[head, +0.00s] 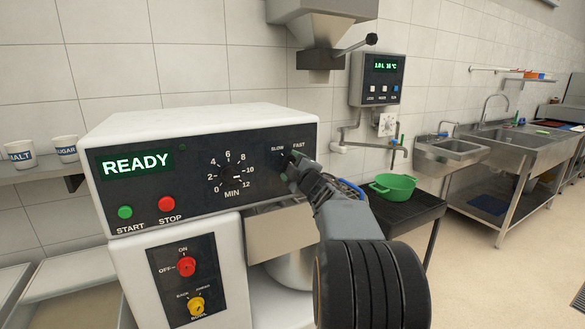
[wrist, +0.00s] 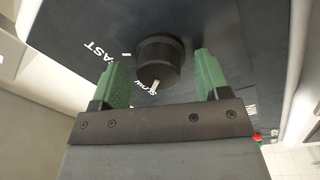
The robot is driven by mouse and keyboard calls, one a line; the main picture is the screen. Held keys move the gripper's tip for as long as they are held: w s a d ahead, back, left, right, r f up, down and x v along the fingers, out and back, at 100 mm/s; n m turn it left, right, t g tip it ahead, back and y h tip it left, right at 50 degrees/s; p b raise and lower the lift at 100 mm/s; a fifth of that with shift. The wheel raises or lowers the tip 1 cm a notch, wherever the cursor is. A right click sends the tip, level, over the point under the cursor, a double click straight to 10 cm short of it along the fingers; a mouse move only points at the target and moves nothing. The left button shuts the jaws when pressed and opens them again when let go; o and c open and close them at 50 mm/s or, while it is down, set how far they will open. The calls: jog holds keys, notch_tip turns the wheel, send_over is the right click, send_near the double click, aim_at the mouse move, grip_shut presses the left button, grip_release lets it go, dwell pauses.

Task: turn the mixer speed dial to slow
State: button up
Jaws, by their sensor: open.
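The mixer speed dial (wrist: 158,58) is a round black knob on the dark panel. In the wrist view its white mark shows at the edge of the knob, on the side of the word SLOW, which it partly overlaps. The word FAST lies farther to the upper left. My gripper (wrist: 161,66) is open, with one green finger on each side of the dial and a visible gap at both sides. In the head view my gripper (head: 293,172) is at the panel just below the SLOW and FAST labels and mostly hides the dial.
The mixer's control box (head: 215,118) shows READY, with a timer dial (head: 232,173), green start button (head: 125,212) and red stop button (head: 167,204) left of my gripper. A green bowl (head: 393,188) stands on a dark table to the right. Open floor lies beyond.

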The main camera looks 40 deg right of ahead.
jog(key=s+a+f, duration=0.1)
jog(key=s+a, duration=0.1)
jog(key=s, duration=1.1)
jog(key=shift+s+a, duration=0.15)
jog(key=shift+s, duration=0.15)
